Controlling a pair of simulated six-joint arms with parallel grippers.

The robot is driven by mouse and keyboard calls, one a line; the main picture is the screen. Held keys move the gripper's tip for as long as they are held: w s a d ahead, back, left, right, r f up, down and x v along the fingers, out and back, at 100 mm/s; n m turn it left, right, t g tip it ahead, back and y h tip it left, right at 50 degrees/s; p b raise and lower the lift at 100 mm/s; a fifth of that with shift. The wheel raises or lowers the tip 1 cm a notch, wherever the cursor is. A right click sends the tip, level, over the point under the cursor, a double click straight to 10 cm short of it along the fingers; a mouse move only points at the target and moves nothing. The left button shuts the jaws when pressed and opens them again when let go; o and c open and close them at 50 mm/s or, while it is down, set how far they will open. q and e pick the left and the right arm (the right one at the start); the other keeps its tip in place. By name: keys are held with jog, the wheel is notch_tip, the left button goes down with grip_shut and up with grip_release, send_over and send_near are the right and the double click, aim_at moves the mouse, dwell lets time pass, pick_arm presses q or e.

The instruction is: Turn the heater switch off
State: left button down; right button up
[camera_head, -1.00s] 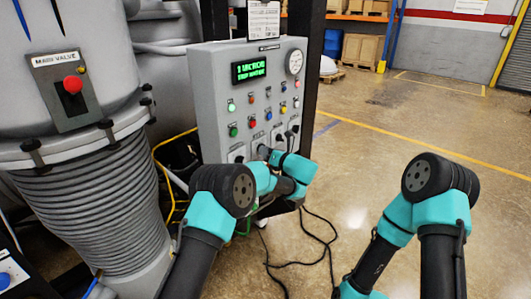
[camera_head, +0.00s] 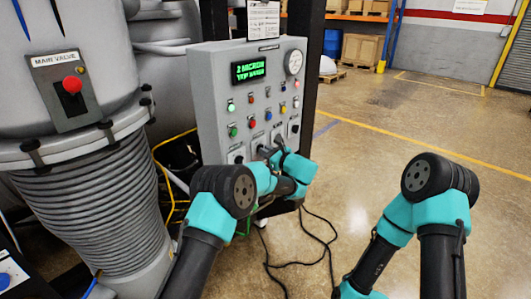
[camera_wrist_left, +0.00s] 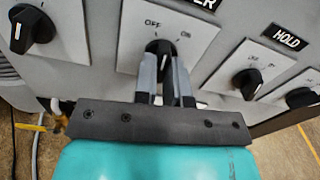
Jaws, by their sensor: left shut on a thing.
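The grey control panel (camera_head: 222,85) stands at the centre of the head view. In the wrist view, a black rotary switch (camera_wrist_left: 159,47) sits on a white plate marked OFF at left and ON at right. The label above it is cut off and ends in "ER". My left gripper (camera_wrist_left: 164,65) is shut on this switch, one finger at each side. The switch's pointer looks roughly upright, between the two marks; its exact angle is hard to tell. In the head view my left gripper (camera_head: 273,152) is at the panel's lower row and partly hides the switch.
Other black knobs are close by in the wrist view: one at left (camera_wrist_left: 32,28), one by the HOLD label (camera_wrist_left: 248,83). A green display (camera_head: 249,70) and a gauge (camera_head: 293,62) are higher on the panel. Black cables (camera_head: 315,240) lie on the floor.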

pick_arm(q)
jog(key=shift+d+n, duration=0.1)
jog(key=shift+n, duration=2.2)
jog(key=c, duration=1.2)
grip_release()
jog(key=v, duration=1.7)
jog(key=shift+s+d, duration=0.1)
jog(key=shift+d, duration=0.05)
